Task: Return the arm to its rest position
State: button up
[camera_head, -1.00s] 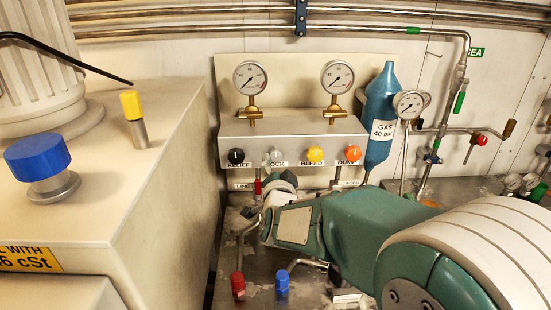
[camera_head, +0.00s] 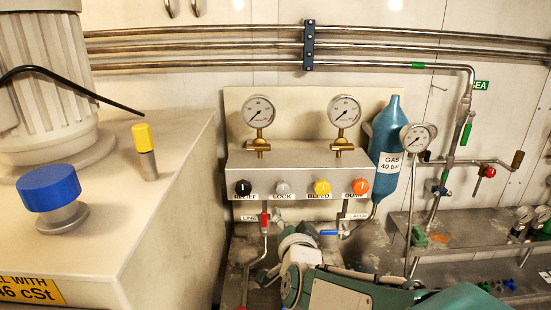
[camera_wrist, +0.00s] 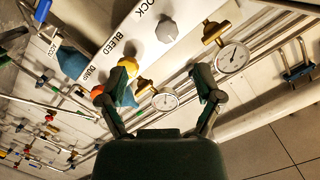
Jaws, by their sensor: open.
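My gripper (camera_wrist: 152,90) shows in the wrist view with its two dark fingers spread apart and nothing between them. Behind the fingers are the panel's knobs and gauges, seen tilted. In the head view my green and white arm (camera_head: 345,295) is low at the bottom edge, in front of the panel's lower part. The fingertips cannot be made out there.
The control panel (camera_head: 290,160) carries two gauges and a row of black, grey, yellow and orange knobs. Below it are a red valve handle (camera_head: 264,220) and a blue handle (camera_head: 330,233). A blue gas bottle (camera_head: 385,150) stands right. A cream cabinet (camera_head: 150,215) stands left.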

jog(key=s+d+f+n+g, duration=0.1)
jog(key=s+d+n+g, duration=0.1)
jog(key=s, duration=0.5)
jog(key=s+d+f+n+g+h, duration=0.1)
jog(key=s+d+n+g, duration=0.1)
jog(key=s+d+g, duration=0.3)
jog(key=s+d+f+n+g, duration=0.1)
jog(key=s+d+n+g, duration=0.2)
jog(key=s, duration=0.8)
jog(key=shift+s+d+f+g, duration=0.25)
jog(key=shift+d+f+g, duration=0.1)
jog(key=shift+d, duration=0.5)
